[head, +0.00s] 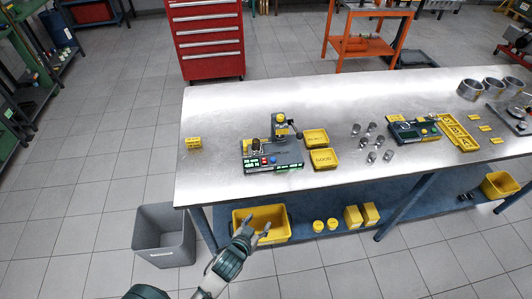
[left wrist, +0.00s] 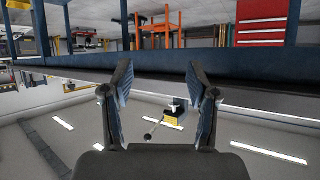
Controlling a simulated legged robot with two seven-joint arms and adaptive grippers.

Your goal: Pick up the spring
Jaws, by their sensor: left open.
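I cannot make out a spring for certain. In the head view a small dark upright part (head: 255,146) stands on the left of the grey test device (head: 272,158); it is too small to tell what it is. My left gripper (head: 256,227) is in front of the bench's near edge, below the device, and overlaps the yellow bin on the lower shelf in the picture. Its two fingers are spread with nothing between them, as the left wrist view (left wrist: 160,75) also shows. My right gripper is not in view.
On the steel bench (head: 225,110) are two yellow trays (head: 316,137) (head: 323,160), several metal cylinders (head: 370,140) and a yellow block (head: 193,143). A yellow bin (head: 280,235) sits on the lower shelf. A grey bin (head: 165,245) stands on the floor.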

